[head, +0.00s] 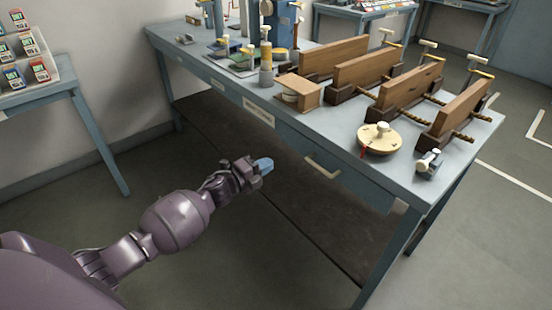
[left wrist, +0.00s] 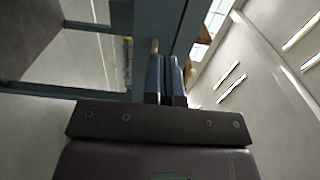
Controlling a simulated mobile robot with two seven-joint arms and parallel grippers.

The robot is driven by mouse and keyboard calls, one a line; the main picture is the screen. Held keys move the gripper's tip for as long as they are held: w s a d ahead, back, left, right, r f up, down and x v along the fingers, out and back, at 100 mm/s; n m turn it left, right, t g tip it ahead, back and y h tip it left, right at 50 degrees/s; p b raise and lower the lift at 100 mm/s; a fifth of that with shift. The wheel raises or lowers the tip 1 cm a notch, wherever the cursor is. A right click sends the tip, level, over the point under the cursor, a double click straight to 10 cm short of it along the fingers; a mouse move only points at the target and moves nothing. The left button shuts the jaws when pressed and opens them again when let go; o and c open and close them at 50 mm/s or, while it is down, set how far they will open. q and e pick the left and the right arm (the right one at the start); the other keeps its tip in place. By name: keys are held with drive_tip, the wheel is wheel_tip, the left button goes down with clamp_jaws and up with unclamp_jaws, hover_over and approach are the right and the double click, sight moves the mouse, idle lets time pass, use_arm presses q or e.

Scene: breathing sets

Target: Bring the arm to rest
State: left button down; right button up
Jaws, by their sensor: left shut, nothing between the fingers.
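My left arm comes in from the lower left in the head view, stretched toward the workbench. My left gripper (head: 263,165) is in front of the workbench, lower in the picture than its top edge, and looks clear of it. Its blue fingers are together with nothing between them. They also show close together in the left wrist view (left wrist: 167,80). My right gripper is in neither view.
The blue-grey workbench (head: 330,135) carries wooden clamp-like blocks (head: 405,88), a round cream disc (head: 378,139), a small metal device (head: 429,163) and a wooden box (head: 297,93). A side table (head: 40,92) with small packets stands at the left. Floor is free between them.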

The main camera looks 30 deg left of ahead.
use_arm(q)
drive_tip(key=shift+s+a, duration=0.3)
drive_tip(key=shift+s, duration=0.35)
drive_tip(key=s+d+f+n+g+y, duration=0.2)
drive_tip(key=s+n, duration=0.5)
drive_tip(key=s, duration=0.4)
drive_tip(key=s+d+f+n+g+y+p, duration=0.1)
drive_tip(key=s+d+f+n+y, duration=0.1)
drive_tip(key=s+f+n, duration=0.2)
drive_tip(key=s+d+f+n+g+y+p, duration=0.1)
drive_tip(key=s+d+f+n+g+y, duration=0.1)
drive_tip(key=s+n, duration=0.8)
drive_tip(key=s+f+y, duration=0.1)
drive_tip(key=s, duration=0.7)
drive_tip(key=shift+s+n+g, duration=0.25)
drive_tip(key=shift+n+g, duration=0.05)
drive_tip(key=shift+d, duration=0.1)
